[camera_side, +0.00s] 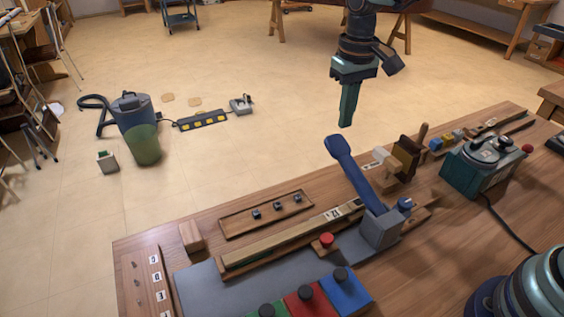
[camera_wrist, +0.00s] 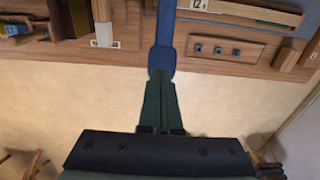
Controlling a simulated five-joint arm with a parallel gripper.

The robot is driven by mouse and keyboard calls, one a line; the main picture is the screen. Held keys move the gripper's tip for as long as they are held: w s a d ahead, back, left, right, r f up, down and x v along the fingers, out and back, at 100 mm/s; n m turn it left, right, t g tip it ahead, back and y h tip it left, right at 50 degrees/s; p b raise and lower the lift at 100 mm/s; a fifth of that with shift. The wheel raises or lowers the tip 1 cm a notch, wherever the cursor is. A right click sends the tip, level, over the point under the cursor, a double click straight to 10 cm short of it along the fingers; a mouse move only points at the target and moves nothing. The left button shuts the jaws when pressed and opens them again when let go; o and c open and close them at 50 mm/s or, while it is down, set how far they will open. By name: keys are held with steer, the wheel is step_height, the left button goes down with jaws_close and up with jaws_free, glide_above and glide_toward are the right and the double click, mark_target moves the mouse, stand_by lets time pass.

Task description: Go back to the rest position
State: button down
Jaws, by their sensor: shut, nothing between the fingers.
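My gripper (camera_side: 346,122) is shut and empty, pointing down in the air above the far edge of the wooden bench. Its dark green fingers lie together in the wrist view (camera_wrist: 161,82). A blue lever (camera_side: 352,172) rises from a grey block below the gripper in the side view. In the wrist view the blue lever (camera_wrist: 166,42) lines up with the fingertips; I cannot tell the gap there, but the side view shows them apart. Green (camera_side: 266,311), red (camera_side: 309,300) and blue (camera_side: 346,289) key-like blocks with dark knobs sit at the bench front, partly cut off.
A wooden tray (camera_side: 232,231) with small dark buttons and a red button (camera_side: 326,240) lie left of the lever. A brown wooden block (camera_side: 405,153) and a teal device (camera_side: 466,181) stand to the right. The air around my gripper looks clear.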

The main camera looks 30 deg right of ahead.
steer(key=s+d+r+t, duration=0.2)
steer(key=s+d+r, duration=0.1)
steer(key=s, duration=0.4)
steer(key=s+d+r+t, duration=0.3)
steer(key=s+d, duration=0.2)
steer(key=s, duration=0.3)
steer(key=shift+s+d+r, duration=0.2)
steer(key=shift+d+r, duration=0.05)
